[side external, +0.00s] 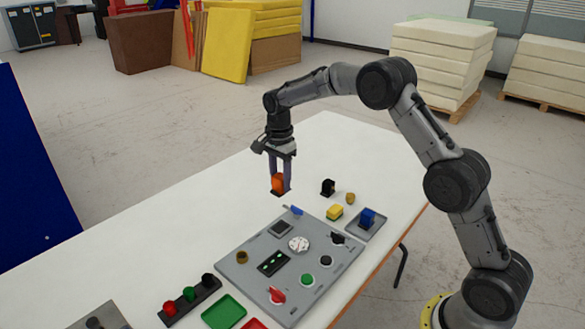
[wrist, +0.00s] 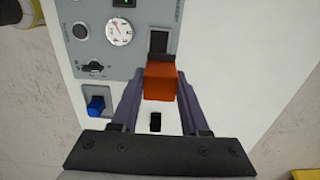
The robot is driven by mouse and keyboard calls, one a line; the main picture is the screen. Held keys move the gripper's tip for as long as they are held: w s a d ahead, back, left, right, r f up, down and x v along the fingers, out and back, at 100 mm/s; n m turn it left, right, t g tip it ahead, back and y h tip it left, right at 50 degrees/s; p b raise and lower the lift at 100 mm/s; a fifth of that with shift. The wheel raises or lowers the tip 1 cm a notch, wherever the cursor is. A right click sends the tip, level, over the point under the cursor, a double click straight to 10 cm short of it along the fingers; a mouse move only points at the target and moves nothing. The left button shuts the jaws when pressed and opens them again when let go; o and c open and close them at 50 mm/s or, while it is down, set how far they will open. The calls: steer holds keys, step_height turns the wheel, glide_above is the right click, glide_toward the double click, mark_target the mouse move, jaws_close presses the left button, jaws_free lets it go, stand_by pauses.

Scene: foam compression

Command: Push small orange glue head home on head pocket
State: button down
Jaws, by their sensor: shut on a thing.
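The small orange glue head (side external: 278,183) is held between the fingers of my gripper (side external: 281,178), in the air above the table near the far corner of the grey panel. In the wrist view the orange head (wrist: 161,82) sits between both fingertips of my gripper (wrist: 160,88), with a dark part at its far end. A dark square pocket (side external: 281,228) lies in the panel, apart from the head. The pocket also shows in the wrist view (wrist: 158,41), just beyond the head and partly covered by it. I cannot tell for sure that this square is the head pocket.
The grey panel (side external: 236,262) carries a white gauge (side external: 299,244), knobs and buttons, and a blue lever (side external: 293,210) at its far edge. A blue block in a tray (side external: 367,219), a yellow block (side external: 335,212) and a black piece (side external: 328,187) stand to the right. The white table (side external: 150,235) is clear at left.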

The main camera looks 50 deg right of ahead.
mark_target(279, 192)
steer(key=f, duration=0.2)
steer(key=a+f, duration=0.1)
steer(key=f, duration=0.1)
steer(key=shift+s+f, duration=0.15)
steer(key=shift+f, duration=3.4)
steer(key=shift+f, duration=0.85)
steer(key=shift+c, duration=1.6)
jaws_free()
